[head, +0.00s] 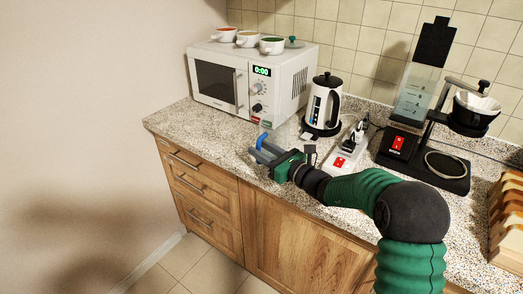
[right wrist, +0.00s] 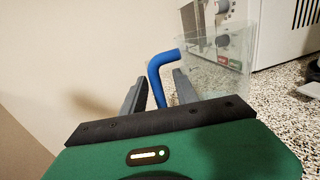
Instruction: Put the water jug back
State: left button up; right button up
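The water jug is a clear vessel with a bent blue handle. In the right wrist view its clear body (right wrist: 215,78) stands to the right of the handle, in front of the microwave. The blue handle (right wrist: 157,75) rises between the two fingers of my right gripper (right wrist: 160,88), with a small gap seeming to show on each side. In the head view the blue handle (head: 262,140) shows at my right gripper (head: 266,152), over the counter's front edge; the clear body is hard to make out there. My left gripper is not in view.
A white microwave (head: 222,86) with several bowls on top stands behind the gripper. A black-and-white kettle (head: 322,106), a power strip (head: 346,150) with a red switch and a coffee machine (head: 398,142) stand to the right. The counter's left end (head: 180,120) is clear.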

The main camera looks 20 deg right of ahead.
jog(key=v, duration=1.2)
jog(key=s+a+f+n+g, duration=1.1)
jog(key=s+a+f+n, duration=0.2)
jog(key=s+a, duration=0.15)
jog(key=s+d+f+n+g+h, duration=0.1)
jog(key=s+d+f+n+h, duration=0.2)
jog(key=n, duration=0.5)
jog(key=s+d+f+n+g+h, duration=0.1)
jog(key=s+d+f+n+h, duration=0.2)
jog(key=s+d+n+h, duration=0.2)
jog(key=s+n, duration=0.2)
jog(key=n, duration=0.2)
jog(key=shift+n, duration=0.3)
jog(key=shift+f, duration=0.1)
